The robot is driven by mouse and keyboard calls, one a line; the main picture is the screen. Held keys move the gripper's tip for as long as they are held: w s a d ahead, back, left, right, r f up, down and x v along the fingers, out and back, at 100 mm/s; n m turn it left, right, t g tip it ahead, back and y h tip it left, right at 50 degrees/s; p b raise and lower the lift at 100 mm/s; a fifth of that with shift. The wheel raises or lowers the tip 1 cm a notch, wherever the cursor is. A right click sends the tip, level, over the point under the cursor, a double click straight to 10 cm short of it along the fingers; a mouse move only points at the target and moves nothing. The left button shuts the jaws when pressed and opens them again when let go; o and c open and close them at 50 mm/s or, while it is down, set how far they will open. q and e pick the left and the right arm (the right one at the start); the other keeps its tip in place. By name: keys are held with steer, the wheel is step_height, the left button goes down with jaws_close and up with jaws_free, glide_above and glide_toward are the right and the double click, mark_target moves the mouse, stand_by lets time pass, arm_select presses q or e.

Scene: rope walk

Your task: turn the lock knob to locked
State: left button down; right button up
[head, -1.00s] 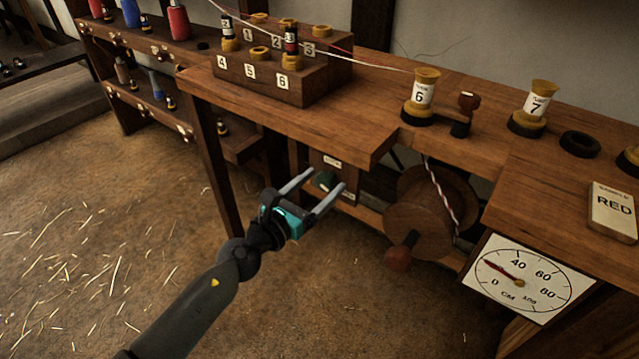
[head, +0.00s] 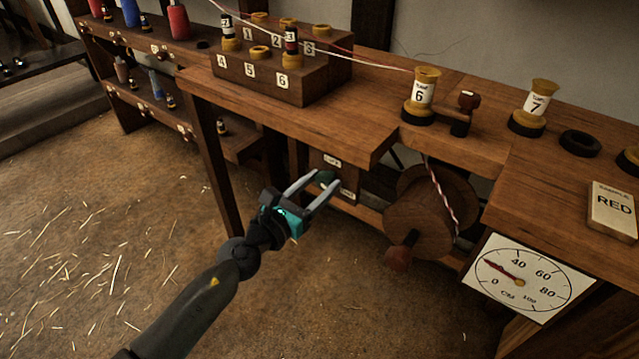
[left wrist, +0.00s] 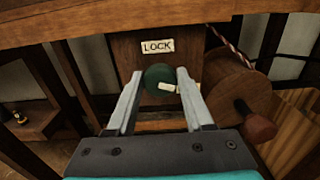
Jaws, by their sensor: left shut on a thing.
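The lock knob (left wrist: 158,77) is round and dark green with a pale pointer bar. In the left wrist view the bar points to the right and slightly down. The knob is on a brown wooden panel under a label reading LOCK (left wrist: 157,47). In the head view the knob (head: 327,178) is partly hidden by the gripper. My left gripper (head: 315,185) has its two fingers on either side of the knob and is shut on it; the fingers also show in the left wrist view (left wrist: 160,85). My right gripper is in neither view.
The workbench (head: 340,120) overhangs the panel from above. A wooden reel (head: 430,215) with a red-ended crank (head: 398,258) stands right of the knob. A dial gauge (head: 520,278) hangs further right. The floor (head: 80,240) at left is open, with scattered straw.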

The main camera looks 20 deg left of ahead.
arm_select(q)
steer(key=shift+n, duration=0.4)
steer(key=shift+a+n+p, duration=0.1)
steer(key=shift+n+p, duration=0.2)
steer(key=shift+n, duration=0.8)
steer(key=n, duration=0.3)
steer(key=shift+n+p, duration=0.3)
steer(key=shift+p, duration=0.1)
steer(key=shift+n, duration=0.4)
steer(key=n+p, duration=0.1)
steer(key=n, duration=0.3)
steer(key=shift+a+n+p, duration=0.1)
steer(key=shift+n+p, duration=0.2)
steer(key=shift+p, duration=0.05)
steer(key=n+p, duration=0.3)
steer(key=n, duration=0.4)
steer(key=shift+f, duration=0.15)
steer(key=shift+f+n+p, duration=0.15)
steer(key=shift+n+p, duration=0.6)
steer(key=shift+n, duration=0.85)
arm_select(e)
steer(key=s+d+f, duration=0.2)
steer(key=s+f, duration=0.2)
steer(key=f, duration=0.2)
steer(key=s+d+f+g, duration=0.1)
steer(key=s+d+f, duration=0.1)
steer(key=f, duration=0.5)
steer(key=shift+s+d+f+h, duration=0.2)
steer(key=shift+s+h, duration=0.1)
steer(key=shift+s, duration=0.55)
